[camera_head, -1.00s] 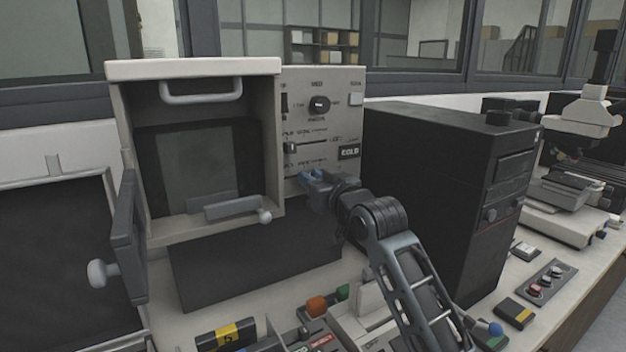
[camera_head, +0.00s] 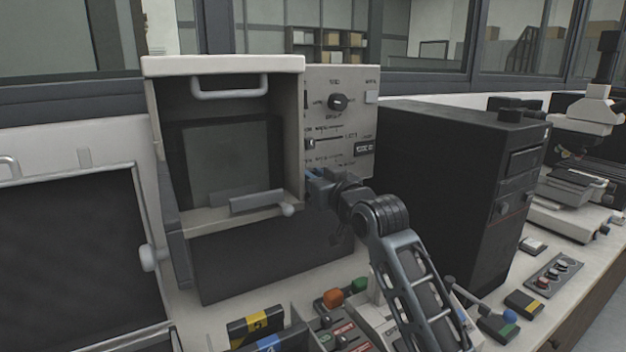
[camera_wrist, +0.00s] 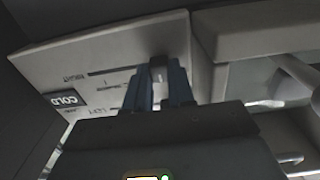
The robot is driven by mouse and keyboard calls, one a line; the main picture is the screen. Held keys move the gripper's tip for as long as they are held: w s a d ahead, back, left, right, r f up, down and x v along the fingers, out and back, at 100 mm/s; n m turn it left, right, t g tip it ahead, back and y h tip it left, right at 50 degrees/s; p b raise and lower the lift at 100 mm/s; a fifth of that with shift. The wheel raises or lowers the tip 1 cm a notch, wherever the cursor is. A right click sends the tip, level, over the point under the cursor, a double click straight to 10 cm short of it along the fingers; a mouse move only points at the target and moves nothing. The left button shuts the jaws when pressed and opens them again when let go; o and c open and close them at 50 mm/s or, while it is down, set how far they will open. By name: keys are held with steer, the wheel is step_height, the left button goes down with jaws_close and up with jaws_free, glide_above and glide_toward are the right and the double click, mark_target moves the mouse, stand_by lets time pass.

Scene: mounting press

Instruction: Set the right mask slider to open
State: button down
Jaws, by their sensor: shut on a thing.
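The light control panel (camera_head: 341,90) of the press carries two horizontal slider slots, one above the other. The upper, left mask slider has a dark knob (camera_head: 310,143) at the left end of its slot. My gripper (camera_head: 312,180) is at the lower slot, close to the panel's left edge, and hides that slider in the head view. In the wrist view, which is upside down, my gripper's blue fingers (camera_wrist: 160,88) are shut on the right mask slider's knob (camera_wrist: 158,70). The knob sits at the slot end nearest the open chamber, away from the COLD display (camera_wrist: 66,100).
The open chamber (camera_head: 225,150) with a grey ledge is left of the panel. A large black cabinet (camera_head: 450,190) stands close to the right of my arm. Below are several small controls, including an orange knob (camera_head: 333,298) and a green knob (camera_head: 358,285).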

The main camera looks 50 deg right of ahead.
steer(key=c, duration=1)
jaws_free()
steer(key=shift+a, duration=0.3)
steer(key=shift+o, duration=0.2)
